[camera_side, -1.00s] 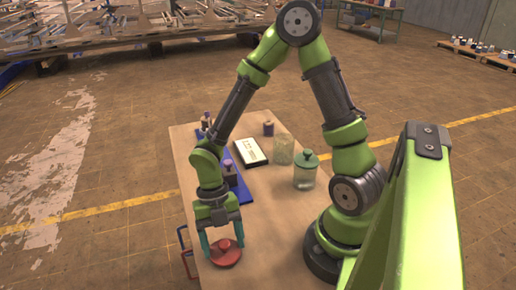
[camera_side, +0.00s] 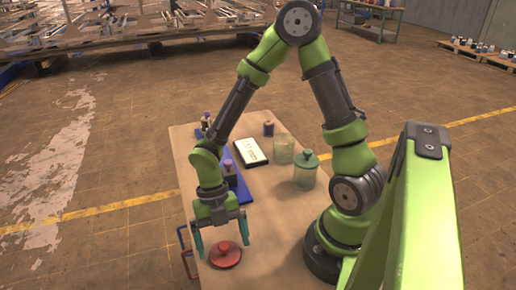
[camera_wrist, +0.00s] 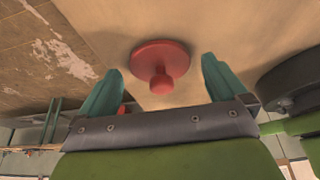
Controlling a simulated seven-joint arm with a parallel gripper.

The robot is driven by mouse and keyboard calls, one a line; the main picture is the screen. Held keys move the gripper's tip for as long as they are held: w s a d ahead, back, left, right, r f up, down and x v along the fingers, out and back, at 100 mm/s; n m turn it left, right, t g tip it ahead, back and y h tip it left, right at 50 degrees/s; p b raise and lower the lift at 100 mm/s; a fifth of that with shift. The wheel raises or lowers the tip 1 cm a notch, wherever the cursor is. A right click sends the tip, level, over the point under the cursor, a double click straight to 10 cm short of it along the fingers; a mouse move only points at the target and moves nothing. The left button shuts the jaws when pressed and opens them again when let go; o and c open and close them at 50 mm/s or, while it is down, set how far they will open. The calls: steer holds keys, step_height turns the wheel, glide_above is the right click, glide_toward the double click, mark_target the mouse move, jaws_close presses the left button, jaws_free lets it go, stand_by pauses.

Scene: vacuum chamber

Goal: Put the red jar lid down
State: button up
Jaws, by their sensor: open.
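The red jar lid (camera_side: 225,254) lies flat on the near end of the table, knob up. It also shows in the wrist view (camera_wrist: 160,62), ahead of and between my fingertips. My gripper (camera_side: 222,244) is open, with its teal fingers spread wide on either side of the lid and touching nothing that I can see. In the wrist view my gripper (camera_wrist: 160,75) is empty, with clear gaps between the knob and both fingers.
The wooden table (camera_side: 262,225) has free room right of the lid. Farther back stand a jar with a green lid (camera_side: 305,170), an open glass jar (camera_side: 284,149), a framed panel (camera_side: 250,152) and small bottles. Red and blue handles (camera_side: 186,262) stick out at the left edge.

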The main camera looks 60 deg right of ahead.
steer(key=d+r+m+t, duration=0.3)
steer(key=r+m+t, duration=0.2)
steer(key=r+m, duration=0.6)
steer(key=s+d+r+m+t+h, duration=0.1)
steer(key=d+r+m+t, duration=0.3)
steer(key=r+m, duration=0.8)
steer(key=m+t, duration=0.1)
steer(key=m, duration=0.7)
steer(key=shift+s+r, duration=0.15)
steer(key=shift+s, duration=0.1)
